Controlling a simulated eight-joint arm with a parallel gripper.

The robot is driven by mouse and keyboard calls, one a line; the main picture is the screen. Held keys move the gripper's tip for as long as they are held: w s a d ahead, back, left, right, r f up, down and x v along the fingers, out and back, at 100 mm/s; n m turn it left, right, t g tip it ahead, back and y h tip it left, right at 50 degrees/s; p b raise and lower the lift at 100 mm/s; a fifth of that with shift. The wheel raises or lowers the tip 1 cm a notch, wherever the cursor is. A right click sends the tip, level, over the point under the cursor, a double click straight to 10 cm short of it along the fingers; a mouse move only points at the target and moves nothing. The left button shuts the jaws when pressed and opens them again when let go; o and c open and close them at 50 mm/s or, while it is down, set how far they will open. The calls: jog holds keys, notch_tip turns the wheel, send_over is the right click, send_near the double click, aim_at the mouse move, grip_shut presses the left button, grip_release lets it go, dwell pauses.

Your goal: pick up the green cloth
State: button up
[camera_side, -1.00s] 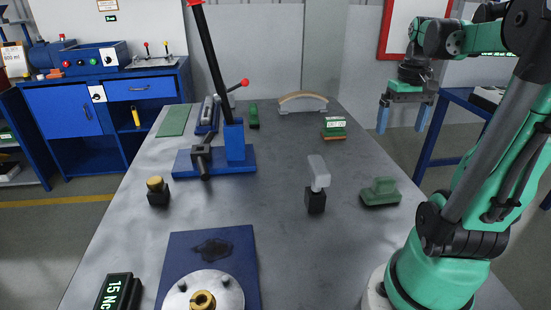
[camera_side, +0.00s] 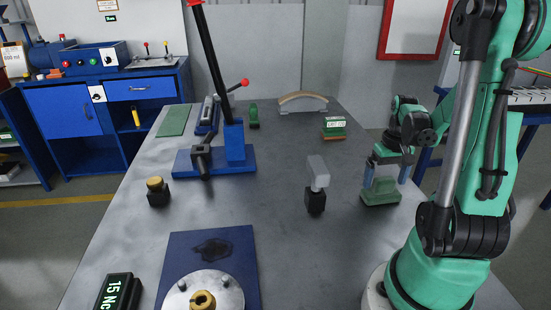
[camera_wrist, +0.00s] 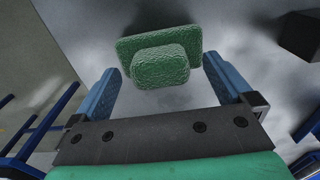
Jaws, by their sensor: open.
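The green cloth (camera_side: 380,192) lies on the right side of the grey table, a flat base with a raised lump on top. In the wrist view the cloth (camera_wrist: 160,62) lies ahead, between and just beyond the fingertips. My gripper (camera_side: 384,186) is over the cloth, with its blue fingers pointing down on either side of it in the side view. In the wrist view my gripper (camera_wrist: 160,78) is open, and a gap shows between the cloth's lump and each finger. Whether a finger touches the base cannot be told.
A grey-topped black block (camera_side: 317,188) stands left of the cloth. A green and brown block (camera_side: 334,127) lies farther back. A blue press (camera_side: 234,145) stands at the back left, and a blue plate (camera_side: 235,243) lies in front.

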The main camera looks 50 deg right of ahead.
aim_at(386, 178)
jog(key=shift+f, duration=0.5)
jog(key=c, duration=1.3)
jog(key=shift+r, duration=0.1)
jog(key=shift+c, duration=0.2)
notch_tip(386, 178, up, 20)
